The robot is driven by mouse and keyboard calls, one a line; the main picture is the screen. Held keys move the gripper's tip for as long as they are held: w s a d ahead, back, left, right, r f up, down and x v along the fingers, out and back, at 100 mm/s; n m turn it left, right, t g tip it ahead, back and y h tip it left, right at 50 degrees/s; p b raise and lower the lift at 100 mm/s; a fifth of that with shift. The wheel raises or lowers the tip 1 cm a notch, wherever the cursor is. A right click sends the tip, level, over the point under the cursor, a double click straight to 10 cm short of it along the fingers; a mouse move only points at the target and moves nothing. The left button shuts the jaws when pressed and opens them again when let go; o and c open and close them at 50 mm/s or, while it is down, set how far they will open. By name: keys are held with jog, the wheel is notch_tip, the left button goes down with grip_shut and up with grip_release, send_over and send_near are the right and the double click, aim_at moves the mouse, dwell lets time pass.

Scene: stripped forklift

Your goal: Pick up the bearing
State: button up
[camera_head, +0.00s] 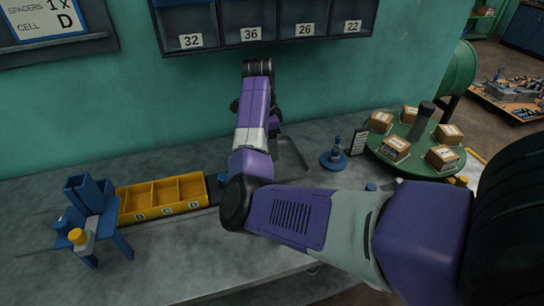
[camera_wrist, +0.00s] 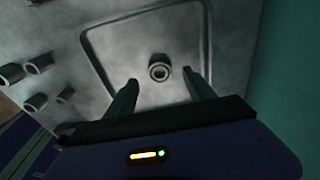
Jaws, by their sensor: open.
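A small ring-shaped part, seemingly the bearing (camera_wrist: 159,72), lies in a shallow grey tray (camera_wrist: 103,68) in the wrist view. Its dark central hole faces the camera. My gripper (camera_wrist: 160,84) is open and empty, with its two dark fingers pointing toward the ring. The ring appears between the fingertips, slightly beyond them; the remaining distance is hard to judge. In the head view my purple arm covers the gripper and the ring, and only the tray's right edge (camera_head: 297,153) shows.
Several short hollow cylinders (camera_wrist: 37,64) stand left of the tray. A yellow divided bin (camera_head: 162,198) and a blue fixture (camera_head: 91,215) are on the bench at left. A blue post (camera_head: 334,157) and a green turntable with boxes (camera_head: 412,165) stand at right. Labelled bins (camera_head: 265,22) hang above.

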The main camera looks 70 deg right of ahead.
jog(key=shift+s+d+f, duration=0.1)
jog(key=shift+s+f, duration=0.05)
jog(key=shift+f, duration=1.45)
jog(key=c, duration=1.1)
jog(key=shift+o, duration=0.2)
jog(key=shift+r, duration=0.15)
